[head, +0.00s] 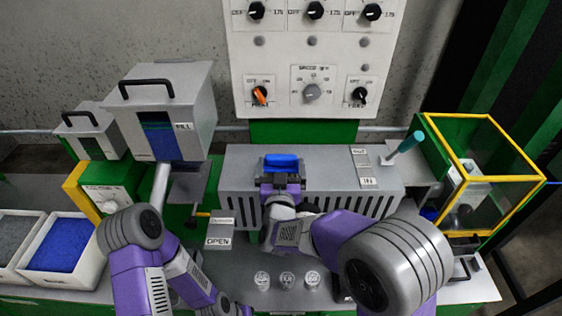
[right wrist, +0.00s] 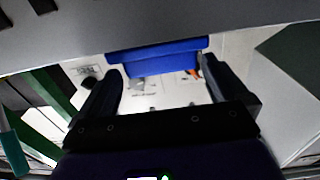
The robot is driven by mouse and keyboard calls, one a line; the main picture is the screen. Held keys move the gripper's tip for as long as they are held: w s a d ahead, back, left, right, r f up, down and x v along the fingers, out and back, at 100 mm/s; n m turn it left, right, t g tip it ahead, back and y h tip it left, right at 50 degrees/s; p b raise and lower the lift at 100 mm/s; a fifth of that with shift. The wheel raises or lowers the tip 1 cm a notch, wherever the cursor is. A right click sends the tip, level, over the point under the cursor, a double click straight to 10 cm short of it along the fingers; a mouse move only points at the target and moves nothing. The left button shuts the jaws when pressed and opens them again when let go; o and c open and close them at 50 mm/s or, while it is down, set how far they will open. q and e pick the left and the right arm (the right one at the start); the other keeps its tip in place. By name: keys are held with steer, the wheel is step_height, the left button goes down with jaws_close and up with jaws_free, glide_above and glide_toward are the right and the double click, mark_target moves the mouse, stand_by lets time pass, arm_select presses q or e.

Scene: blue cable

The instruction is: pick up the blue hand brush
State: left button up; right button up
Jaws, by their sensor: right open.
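The blue hand brush (head: 282,160) shows as a short blue bar at the top of the grey slotted box (head: 232,165), just beyond my right gripper. My right gripper (head: 280,179) is open, with its fingers pointing away from me toward the brush. In the right wrist view the brush (right wrist: 158,58) spans the gap at the open fingertips (right wrist: 160,72). I cannot tell whether the fingers touch it. The lower part of the brush is hidden in the head view.
A control panel (head: 312,55) with knobs stands behind the box. A teal-handled tool (head: 408,143) is at right, beside a yellow-framed case (head: 480,180). A grey hopper (head: 185,90) stands left. White bins, one with blue contents (head: 62,243), are at far left. Several small clear cups (head: 287,279) are in front.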

mark_target(281, 161)
steer(key=shift+w+b, duration=0.45)
steer(key=shift+w, duration=2.2)
steer(key=c, duration=0.7)
